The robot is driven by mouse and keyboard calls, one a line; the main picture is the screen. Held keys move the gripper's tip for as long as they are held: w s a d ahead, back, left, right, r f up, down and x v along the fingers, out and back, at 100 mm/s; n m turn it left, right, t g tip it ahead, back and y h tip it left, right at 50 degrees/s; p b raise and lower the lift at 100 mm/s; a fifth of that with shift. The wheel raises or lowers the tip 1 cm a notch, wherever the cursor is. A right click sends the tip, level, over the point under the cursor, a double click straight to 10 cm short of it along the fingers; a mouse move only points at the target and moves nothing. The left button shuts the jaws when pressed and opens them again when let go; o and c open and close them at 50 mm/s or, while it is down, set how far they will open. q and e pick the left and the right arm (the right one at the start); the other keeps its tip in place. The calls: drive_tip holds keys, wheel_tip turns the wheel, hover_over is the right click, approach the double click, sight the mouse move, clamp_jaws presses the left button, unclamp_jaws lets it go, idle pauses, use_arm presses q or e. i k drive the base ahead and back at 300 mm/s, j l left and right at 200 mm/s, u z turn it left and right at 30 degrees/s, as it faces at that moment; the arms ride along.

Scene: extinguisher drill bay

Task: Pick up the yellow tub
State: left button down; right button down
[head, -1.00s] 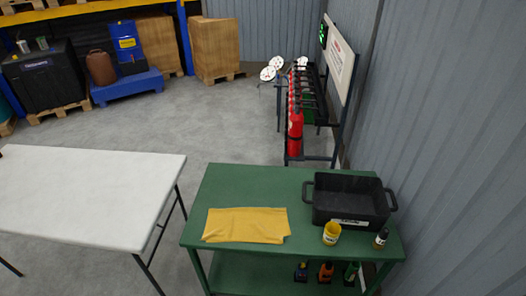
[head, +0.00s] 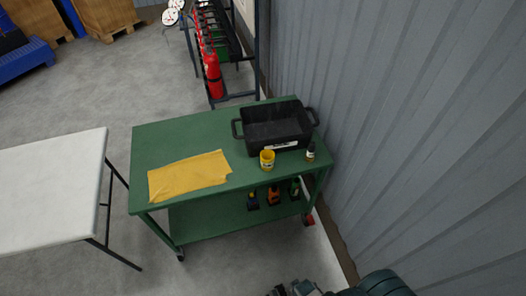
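The yellow tub (head: 267,163) is small and upright, with a pale label and an open top. It stands on the top of the green cart (head: 165,142) near its front edge, just in front of the black bin (head: 276,145). My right gripper (head: 283,290) shows only partly at the bottom edge, with my dark arm to its right. It is well below and apart from the tub, and its fingers are too cut off to read. My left gripper is out of view.
A yellow cloth (head: 189,175) lies left of the tub, and a small dark bottle (head: 310,152) stands to its right. Several bottles stand on the lower shelf. A white table (head: 52,190) is at left. The corrugated wall (head: 410,120) closes the right side.

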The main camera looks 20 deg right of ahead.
sight(267, 156)
drive_tip(key=i+l+z, duration=0.1)
drive_tip(key=z, duration=0.3)
drive_tip(key=i+z, duration=0.4)
drive_tip(key=k+j, duration=0.05)
drive_tip(key=k, duration=0.05)
